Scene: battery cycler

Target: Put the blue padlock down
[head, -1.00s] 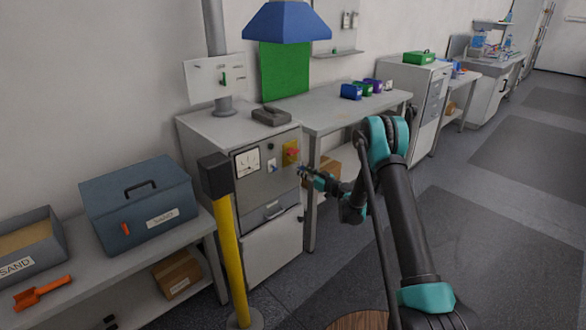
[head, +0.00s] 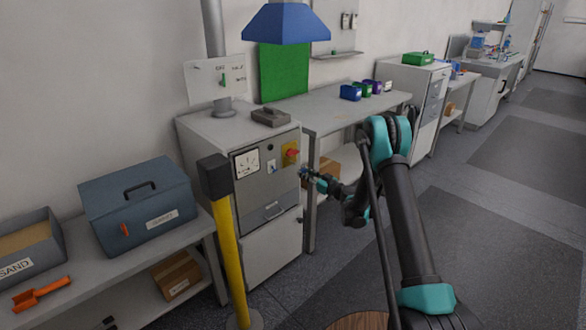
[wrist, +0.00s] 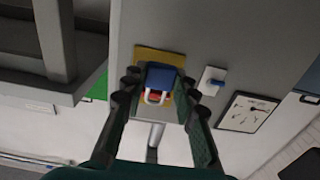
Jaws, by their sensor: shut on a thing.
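The blue padlock (wrist: 161,76) shows in the wrist view between my fingertips, with its pale shackle toward the bottom of the picture. My gripper (wrist: 158,87) is shut on it. Behind it is the yellow plate (wrist: 150,54) with a red knob, partly hidden by the padlock. In the head view my gripper (head: 305,173) is just right of the cabinet's front, close to the yellow plate (head: 287,161) and its red knob (head: 292,153). The padlock is too small there to make out clearly. I cannot tell whether it touches the plate.
The grey cabinet (head: 262,243) carries a dial gauge (head: 247,163) and a small blue switch, which shows in the wrist view (wrist: 213,83). A yellow post (head: 229,255) stands before it. A workbench (head: 338,113) adjoins on the right, holding several coloured bins. Floor on the right is open.

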